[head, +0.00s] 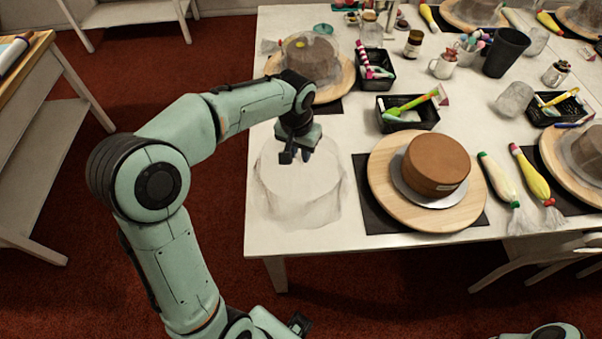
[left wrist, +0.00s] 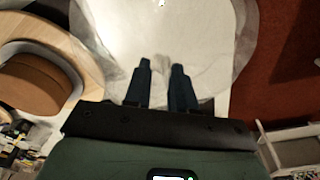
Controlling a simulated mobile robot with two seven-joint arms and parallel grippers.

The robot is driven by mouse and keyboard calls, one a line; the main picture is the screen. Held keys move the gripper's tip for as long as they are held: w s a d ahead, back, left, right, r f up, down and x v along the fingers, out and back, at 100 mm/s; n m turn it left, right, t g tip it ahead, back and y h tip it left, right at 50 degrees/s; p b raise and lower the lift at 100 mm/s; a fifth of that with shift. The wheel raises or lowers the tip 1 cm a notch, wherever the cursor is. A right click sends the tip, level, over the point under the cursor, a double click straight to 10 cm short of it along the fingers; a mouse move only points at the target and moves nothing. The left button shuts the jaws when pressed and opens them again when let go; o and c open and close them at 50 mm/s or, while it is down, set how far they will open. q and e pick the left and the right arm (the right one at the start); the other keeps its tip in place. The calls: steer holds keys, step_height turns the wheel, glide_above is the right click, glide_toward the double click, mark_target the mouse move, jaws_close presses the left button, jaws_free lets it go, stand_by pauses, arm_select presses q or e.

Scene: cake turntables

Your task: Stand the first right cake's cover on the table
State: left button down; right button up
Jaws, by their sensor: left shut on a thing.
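The clear domed cover (head: 298,197) is upright at the table's left front corner, close to the left edge. My left gripper (head: 298,157) is above it, shut on its top knob. In the left wrist view, the two fingers (left wrist: 163,84) point at the cover's middle, and the clear cover (left wrist: 92,62) spreads around them. I cannot tell whether its rim touches the table. The brown cake (head: 437,163) stands uncovered on a silver board on the wooden turntable (head: 400,208), right of the cover. It also shows in the left wrist view (left wrist: 35,82). My right gripper is not in view.
Behind the cover, another cake under a clear cover (head: 313,52) stands on a turntable. Black trays (head: 407,113) with tools lie behind the brown cake. Piping bags (head: 499,177) lie to its right. A narrow strip of table separates the cover from the dark mat (head: 372,205).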

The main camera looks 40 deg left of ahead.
arm_select(q)
step_height(320, 180, down, 9)
steer(key=shift+b, duration=0.4)
steer(key=shift+w, duration=0.1)
steer(key=c, duration=0.9)
jaws_free()
steer(key=shift+c, duration=0.2)
steer(key=r, duration=0.4)
steer(key=s+r, duration=0.1)
steer(key=r, duration=0.3)
steer(key=r+p, duration=0.1)
steer(key=r, duration=0.3)
steer(key=shift+s+d, duration=0.15)
steer(key=shift+s, duration=0.1)
